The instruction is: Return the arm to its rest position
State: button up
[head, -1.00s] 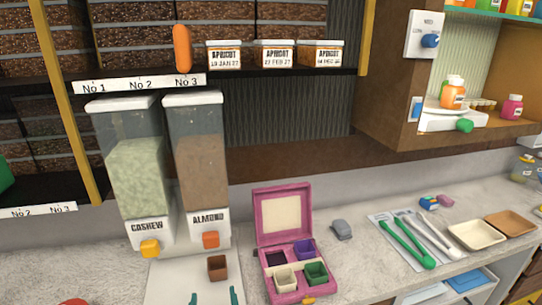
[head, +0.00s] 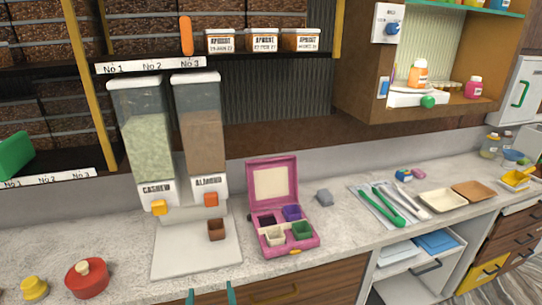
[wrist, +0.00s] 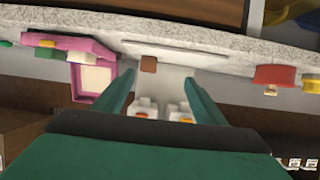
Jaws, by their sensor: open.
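My gripper (head: 211,294) shows at the bottom edge of the head view as two green fingertips, apart, in front of the counter's drawers. In the wrist view my gripper (wrist: 158,95) has both green fingers spread with nothing between the tips. The brown cup (head: 216,230) stands on the white board (head: 190,262) below the cashew and almond dispensers (head: 205,150), apart from my fingers. The rest of my arm is out of the head view.
The pink box (head: 292,249) stands open with small cups in it, right of the board. A red pot (head: 87,279) and a yellow lidded item (head: 34,287) are at left. Green tongs (head: 385,207) and trays (head: 442,201) lie at right. A shelf cabinet (head: 360,70) overhangs the counter.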

jog(key=s+d+f+m+h, duration=0.1)
jog(key=s+d+f+h, duration=0.1)
jog(key=s+d+f, duration=0.9)
jog(key=s+d+f+m+t, duration=0.1)
jog(key=s+d, duration=0.1)
jog(key=s, duration=0.9)
jog(key=s+d+f+m+t+h, duration=0.1)
jog(key=s+d, duration=0.1)
jog(key=s, duration=0.9)
jog(key=shift+s+h, duration=0.3)
jog(key=shift+s, duration=0.1)
